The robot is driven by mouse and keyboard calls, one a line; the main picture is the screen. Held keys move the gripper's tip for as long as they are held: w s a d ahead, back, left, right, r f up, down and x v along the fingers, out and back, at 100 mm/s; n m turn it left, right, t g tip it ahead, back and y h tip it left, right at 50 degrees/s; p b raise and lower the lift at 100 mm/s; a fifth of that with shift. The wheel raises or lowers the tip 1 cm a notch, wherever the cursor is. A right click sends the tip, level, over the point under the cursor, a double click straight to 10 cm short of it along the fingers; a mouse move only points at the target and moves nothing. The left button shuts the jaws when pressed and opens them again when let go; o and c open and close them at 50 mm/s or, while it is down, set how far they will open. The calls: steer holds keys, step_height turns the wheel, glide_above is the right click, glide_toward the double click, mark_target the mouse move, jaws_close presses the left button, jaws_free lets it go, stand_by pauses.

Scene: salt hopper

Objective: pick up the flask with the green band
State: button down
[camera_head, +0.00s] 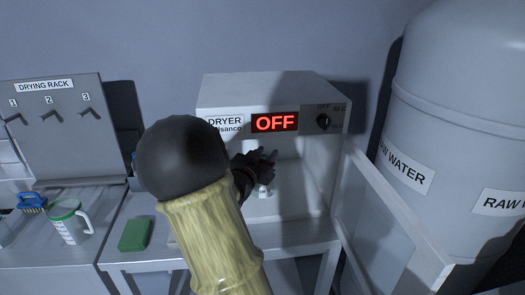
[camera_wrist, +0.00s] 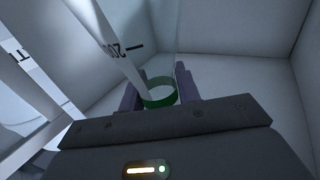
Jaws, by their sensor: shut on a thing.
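The flask's green band (camera_wrist: 160,93) shows as a ring between the two purple fingers of my gripper (camera_wrist: 157,86) in the wrist view. Clear glass with a "200" mark (camera_wrist: 118,49) appears above the band. My gripper (camera_head: 267,156) is shut on the flask inside the open dryer (camera_head: 227,98). In the head view my arm and gripper hide most of the flask. A small pale piece shows just below the gripper, and I cannot tell whether it is part of the flask. The dryer display (camera_head: 274,122) reads OFF.
The dryer door (camera_head: 392,225) stands open on the right, beside the raw water tank (camera_head: 450,110). On the left are an empty drying rack (camera_head: 52,130) with three pegs, a blue brush (camera_head: 32,202), a green-rimmed jug (camera_head: 68,224) and a green sponge (camera_head: 135,234).

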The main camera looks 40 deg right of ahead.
steer(key=s+a+b, duration=0.5)
steer(key=s+a, duration=0.2)
steer(key=s, duration=0.4)
steer(key=shift+s, duration=0.1)
stand_by(0.5)
